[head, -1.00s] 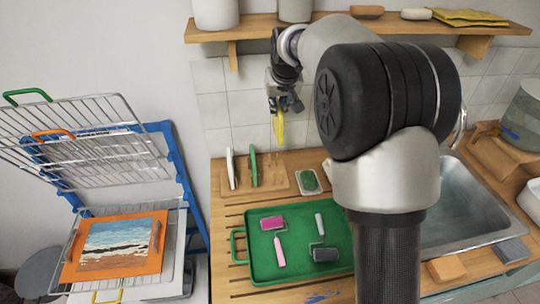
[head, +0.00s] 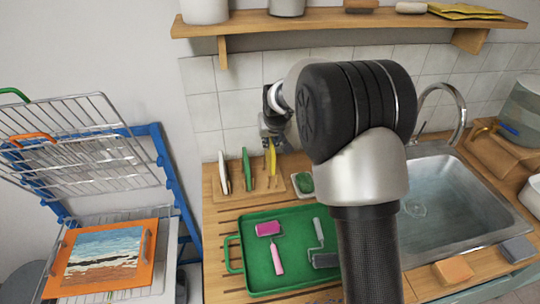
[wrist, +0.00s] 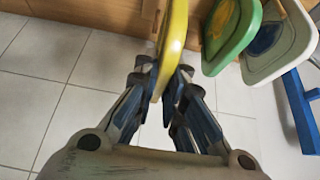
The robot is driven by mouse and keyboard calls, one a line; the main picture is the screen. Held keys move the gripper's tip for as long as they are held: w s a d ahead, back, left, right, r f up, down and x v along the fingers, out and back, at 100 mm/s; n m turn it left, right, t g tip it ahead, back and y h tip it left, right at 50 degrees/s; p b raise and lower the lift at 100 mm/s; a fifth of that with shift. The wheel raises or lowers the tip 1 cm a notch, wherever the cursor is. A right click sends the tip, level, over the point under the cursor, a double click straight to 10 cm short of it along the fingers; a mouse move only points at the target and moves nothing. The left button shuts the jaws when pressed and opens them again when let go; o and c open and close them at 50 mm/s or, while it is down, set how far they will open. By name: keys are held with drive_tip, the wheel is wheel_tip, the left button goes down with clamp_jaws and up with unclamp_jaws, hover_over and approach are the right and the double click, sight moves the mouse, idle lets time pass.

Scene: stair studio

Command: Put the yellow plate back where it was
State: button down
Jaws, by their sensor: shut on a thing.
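My gripper (head: 272,140) is shut on the upper edge of the yellow plate (head: 271,160), which hangs upright, edge-on to the head view. The plate is over the right end of the wooden rack (head: 262,187); I cannot tell whether its lower edge touches the rack. The white plate (head: 223,171) and the green plate (head: 246,169) stand in the rack to its left. In the wrist view the yellow plate (wrist: 174,40) is between my fingers (wrist: 165,85), with the green plate (wrist: 232,32) and the white plate (wrist: 285,42) beside it, apart.
A green tray (head: 243,262) with rollers lies in front of the rack. A small dish with a green sponge (head: 303,182) is right of the rack. A wall shelf (head: 350,27) runs above; the sink (head: 455,200) is right. A wire drying rack (head: 90,160) stands left.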

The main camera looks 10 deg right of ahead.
sight(270, 154)
wheel_tip(270, 154, down, 6)
drive_tip(key=shift+r+b, duration=0.2)
drive_tip(key=shift+b, duration=0.55)
drive_tip(key=shift+r, duration=0.1)
drive_tip(key=c, duration=2.1)
unclamp_jaws()
drive_tip(key=shift+f, duration=0.25)
drive_tip(key=shift+c, duration=0.2)
drive_tip(key=o, duration=0.5)
drive_tip(key=shift+r, duration=0.1)
